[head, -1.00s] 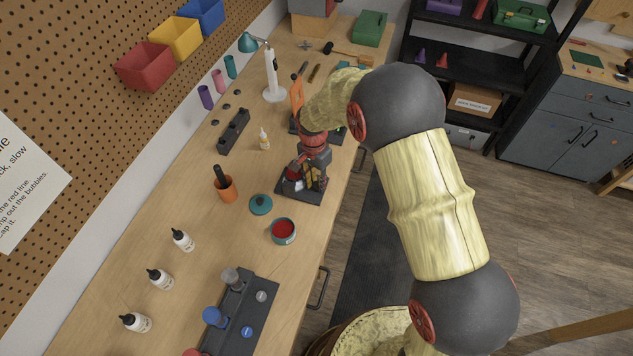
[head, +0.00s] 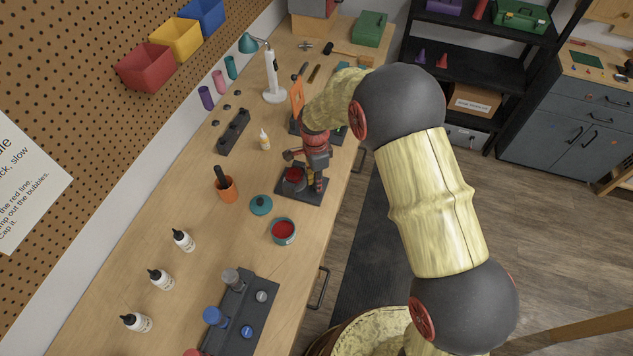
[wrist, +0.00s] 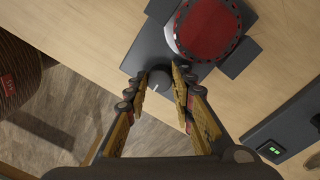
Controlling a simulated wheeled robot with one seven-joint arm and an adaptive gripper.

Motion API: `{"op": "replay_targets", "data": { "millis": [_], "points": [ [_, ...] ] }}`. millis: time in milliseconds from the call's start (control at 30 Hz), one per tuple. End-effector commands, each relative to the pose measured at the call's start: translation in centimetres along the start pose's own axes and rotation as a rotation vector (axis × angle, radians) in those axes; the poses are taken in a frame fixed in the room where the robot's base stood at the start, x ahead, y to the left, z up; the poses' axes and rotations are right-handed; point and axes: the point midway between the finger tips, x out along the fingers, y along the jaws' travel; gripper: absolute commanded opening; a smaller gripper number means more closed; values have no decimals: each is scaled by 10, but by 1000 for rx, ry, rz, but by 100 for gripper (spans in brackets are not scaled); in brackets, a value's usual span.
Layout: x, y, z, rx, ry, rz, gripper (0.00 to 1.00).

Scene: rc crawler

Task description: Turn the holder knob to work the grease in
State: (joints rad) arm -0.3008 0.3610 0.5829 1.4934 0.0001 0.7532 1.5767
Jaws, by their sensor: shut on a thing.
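The holder (head: 289,188) is a dark base on the workbench with a round red part (wrist: 206,28) on it, clear in the wrist view. The holder knob (wrist: 160,82) is dark and round with a pale pointer line, at the base's near edge. My gripper (wrist: 162,74) is over the knob, its yellow-and-black fingers on either side and shut on it. In the head view my gripper (head: 318,180) is at the holder's right side and the knob is hidden there.
An open tin of red grease (head: 284,231) and a teal lid (head: 261,205) stand in front of the holder. An orange cup (head: 227,190) is to the left. A small dropper bottle (head: 264,140) stands behind. A dark rack (head: 240,315) is nearer the front.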

Motion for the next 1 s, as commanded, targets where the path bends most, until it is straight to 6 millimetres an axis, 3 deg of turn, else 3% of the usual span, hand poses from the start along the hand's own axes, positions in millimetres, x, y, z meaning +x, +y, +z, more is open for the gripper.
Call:
{"op": "replay_targets", "data": {
  "millis": [367,400,700,1000],
  "points": [
    [-1,-2,0,2,0,-4,0],
    [-1,-2,0,2,0,-5,27],
    [-1,-1,0,2,0,-2,43],
    [-2,0,0,2,0,-1,43]
  ]
}}
